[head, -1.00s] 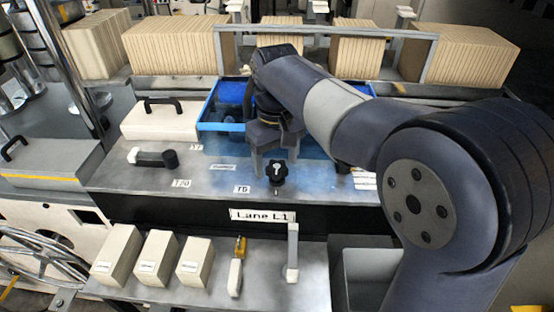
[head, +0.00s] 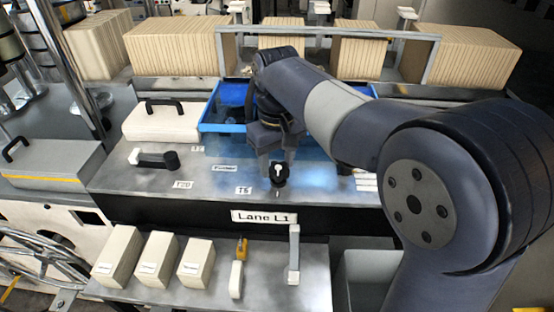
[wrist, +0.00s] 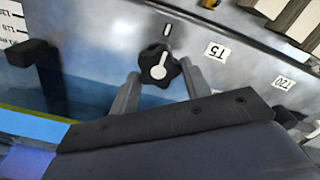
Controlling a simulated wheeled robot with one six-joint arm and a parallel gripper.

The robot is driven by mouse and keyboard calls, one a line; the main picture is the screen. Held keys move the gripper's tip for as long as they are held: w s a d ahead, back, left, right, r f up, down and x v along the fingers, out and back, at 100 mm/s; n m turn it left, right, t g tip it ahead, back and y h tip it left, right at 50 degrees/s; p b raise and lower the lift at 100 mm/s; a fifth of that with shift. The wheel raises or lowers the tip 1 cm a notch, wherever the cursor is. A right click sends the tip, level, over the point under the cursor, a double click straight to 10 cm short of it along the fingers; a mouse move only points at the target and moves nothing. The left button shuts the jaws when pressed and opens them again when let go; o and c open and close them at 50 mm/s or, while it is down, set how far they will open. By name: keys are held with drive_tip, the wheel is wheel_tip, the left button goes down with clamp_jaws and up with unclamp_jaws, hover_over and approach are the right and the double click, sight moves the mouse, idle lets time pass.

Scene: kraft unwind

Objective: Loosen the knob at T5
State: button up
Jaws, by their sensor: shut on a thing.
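The black lobed knob (head: 279,175) stands on the grey panel just right of the T5 label (head: 243,190). In the wrist view the knob (wrist: 158,66) has a white pointer on its face, aimed roughly toward a white mark (wrist: 167,30) on the panel. The T5 label also shows in the wrist view (wrist: 216,53). My gripper (head: 277,166) reaches down from behind the knob, with one finger on each side.
A blue tray (head: 203,125) lies behind. A black handle (head: 152,159) at the T20 label (head: 181,184) is to the left. Below the Lane L1 sign (head: 264,217), a shelf (head: 265,285) holds several pale blocks and a yellow-and-white tool (head: 237,270).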

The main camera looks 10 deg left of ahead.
drive_tip(key=shift+r, duration=0.1)
drive_tip(key=n+p, duration=0.3)
drive_tip(key=n, duration=0.1)
drive_tip(key=shift+s+a+n, duration=0.1)
drive_tip(key=shift+n, duration=0.3)
drive_tip(key=n+p, duration=0.2)
drive_tip(key=n, duration=0.4)
drive_tip(key=shift+s, duration=0.2)
drive_tip(key=n+p, duration=0.1)
drive_tip(key=n, duration=0.5)
drive_tip(key=shift+s+f+n+p, duration=0.2)
drive_tip(key=shift+n+p, duration=0.1)
drive_tip(key=shift+p, duration=0.05)
drive_tip(key=n, duration=0.5)
drive_tip(key=shift+d+p, duration=0.2)
drive_tip(key=shift+p, duration=0.15)
drive_tip(key=shift+f+n, duration=0.1)
drive_tip(key=shift+n, duration=0.2)
drive_tip(key=o, duration=1)
drive_tip(key=shift+r, duration=0.2)
